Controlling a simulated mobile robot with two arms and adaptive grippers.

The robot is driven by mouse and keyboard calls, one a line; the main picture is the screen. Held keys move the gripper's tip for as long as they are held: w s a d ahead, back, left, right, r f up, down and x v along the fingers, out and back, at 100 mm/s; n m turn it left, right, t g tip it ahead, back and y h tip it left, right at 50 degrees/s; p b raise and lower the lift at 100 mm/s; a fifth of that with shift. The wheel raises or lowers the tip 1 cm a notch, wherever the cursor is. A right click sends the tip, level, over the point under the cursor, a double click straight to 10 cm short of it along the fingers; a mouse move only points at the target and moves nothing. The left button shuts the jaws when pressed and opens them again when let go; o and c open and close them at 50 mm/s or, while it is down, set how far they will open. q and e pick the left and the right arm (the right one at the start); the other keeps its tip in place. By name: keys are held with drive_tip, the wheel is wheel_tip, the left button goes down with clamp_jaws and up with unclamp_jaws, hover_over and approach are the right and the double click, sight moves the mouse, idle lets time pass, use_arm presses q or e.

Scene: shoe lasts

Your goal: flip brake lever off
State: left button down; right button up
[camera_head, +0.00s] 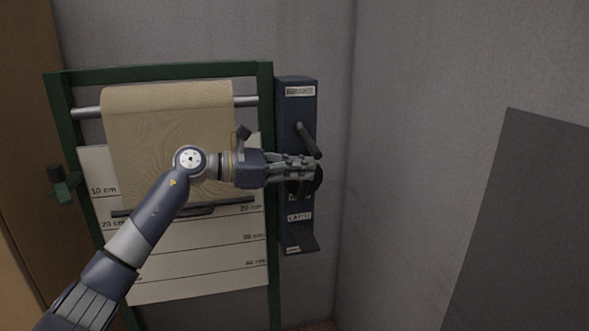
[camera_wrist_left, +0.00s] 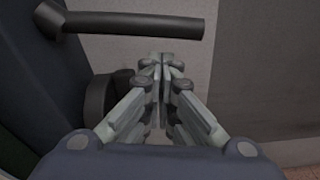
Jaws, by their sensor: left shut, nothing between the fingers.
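The brake lever (camera_head: 309,141) is a dark bar on a dark blue control box (camera_head: 297,105), below a label that seems to read BRAKE. In the head view it slants down to the right from its pivot. In the left wrist view the lever (camera_wrist_left: 135,25) crosses the top left, its pivot at the left and its free end at the right. My left gripper (camera_head: 313,172) is shut and empty, just below the lever's lower end in the head view. The wrist view shows its fingertips (camera_wrist_left: 162,62) together below the lever's free end, with a gap between them. My right gripper is not in view.
A round black knob (camera_wrist_left: 97,105) sits on the box beside my fingers. A small ledge (camera_head: 300,244) juts out at the box's foot. A green frame (camera_head: 265,100) with a paper roll (camera_head: 165,130) stands to the left. A dark panel (camera_head: 525,220) is at the right.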

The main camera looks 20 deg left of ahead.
use_arm(q)
drive_tip(key=shift+s+a+r, duration=0.1)
drive_tip(key=shift+s+r, duration=0.15)
drive_tip(key=shift+r, duration=0.3)
drive_tip(key=shift+r, duration=0.15)
